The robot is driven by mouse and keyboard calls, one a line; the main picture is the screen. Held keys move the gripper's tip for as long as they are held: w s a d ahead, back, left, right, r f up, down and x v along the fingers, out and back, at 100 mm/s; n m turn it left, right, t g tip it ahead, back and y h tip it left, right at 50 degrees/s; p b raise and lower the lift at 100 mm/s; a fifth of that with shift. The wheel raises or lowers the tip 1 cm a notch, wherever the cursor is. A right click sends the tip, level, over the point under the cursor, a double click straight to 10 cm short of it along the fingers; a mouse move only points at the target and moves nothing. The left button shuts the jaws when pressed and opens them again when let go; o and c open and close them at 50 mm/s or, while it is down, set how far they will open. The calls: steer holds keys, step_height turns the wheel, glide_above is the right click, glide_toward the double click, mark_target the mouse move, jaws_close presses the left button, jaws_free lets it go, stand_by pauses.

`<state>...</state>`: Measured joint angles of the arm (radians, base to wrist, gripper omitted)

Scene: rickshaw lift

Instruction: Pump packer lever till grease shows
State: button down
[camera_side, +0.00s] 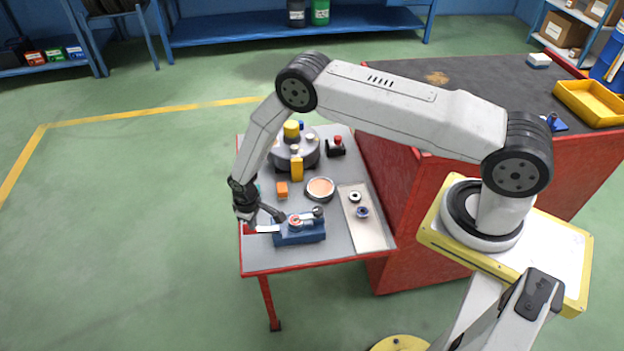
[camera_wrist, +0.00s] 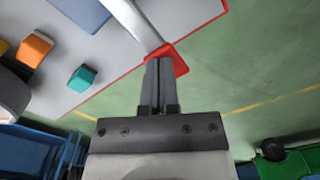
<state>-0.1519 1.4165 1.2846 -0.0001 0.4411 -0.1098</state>
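The packer (camera_side: 300,232) is a blue block at the front of the grey bench, with a round red-and-white part (camera_side: 296,221) on top. Its pale lever (camera_side: 267,229) reaches left to a red end (camera_side: 249,229) near the bench edge. In the wrist view the lever (camera_wrist: 136,20) runs to its red end (camera_wrist: 179,62). My gripper (camera_wrist: 158,62) has its fingers together, their tips over or against the red end; I cannot tell if they touch. In the side view my gripper (camera_side: 248,219) is just above that end. No grease can be made out.
A round pan (camera_side: 320,189), an orange block (camera_side: 282,189), a pale tray (camera_side: 364,235) with small rings and a grey drum-like fixture (camera_side: 308,154) stand nearby. A teal block (camera_wrist: 83,78) lies near the bench edge. Floor left of the bench is clear.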

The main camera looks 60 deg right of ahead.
steer(key=shift+r, duration=4.15)
step_height(320, 180, up, 3)
steer(key=shift+f, duration=0.1)
steer(key=shift+f, duration=0.1)
steer(key=shift+f, duration=3.15)
steer(key=shift+f, duration=0.45)
steer(key=shift+f, duration=0.35)
